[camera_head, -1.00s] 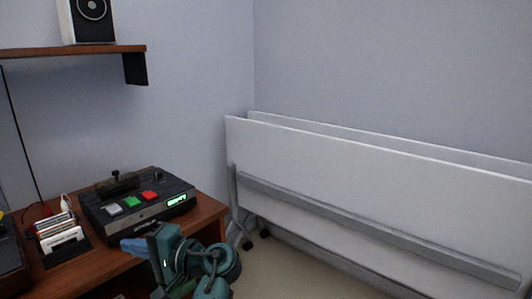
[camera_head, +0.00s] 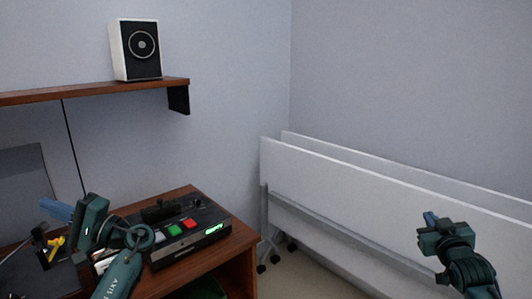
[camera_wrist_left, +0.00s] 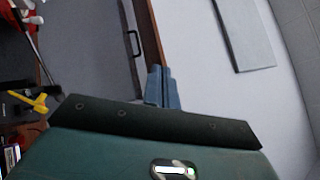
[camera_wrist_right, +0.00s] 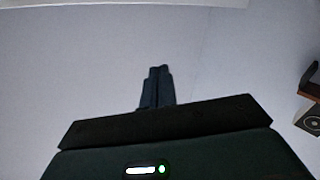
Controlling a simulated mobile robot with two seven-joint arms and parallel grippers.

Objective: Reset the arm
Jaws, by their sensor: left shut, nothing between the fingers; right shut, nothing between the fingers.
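My left gripper (camera_head: 57,209) is raised at the lower left of the head view, in front of the desk. Its blue fingers also show in the left wrist view (camera_wrist_left: 161,88), closed together with nothing between them. My right gripper (camera_head: 430,217) is at the lower right of the head view, in front of the white folded tables. Its fingers show closed and empty in the right wrist view (camera_wrist_right: 157,88), against a plain pale wall.
A wooden desk (camera_head: 237,243) carries a black device (camera_head: 205,215) with coloured buttons and a lit green display. A speaker (camera_head: 136,49) stands on a wall shelf (camera_head: 60,94). White folded tables (camera_head: 370,195) stand along the right wall. A yellow item (camera_head: 55,246) lies near my left gripper.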

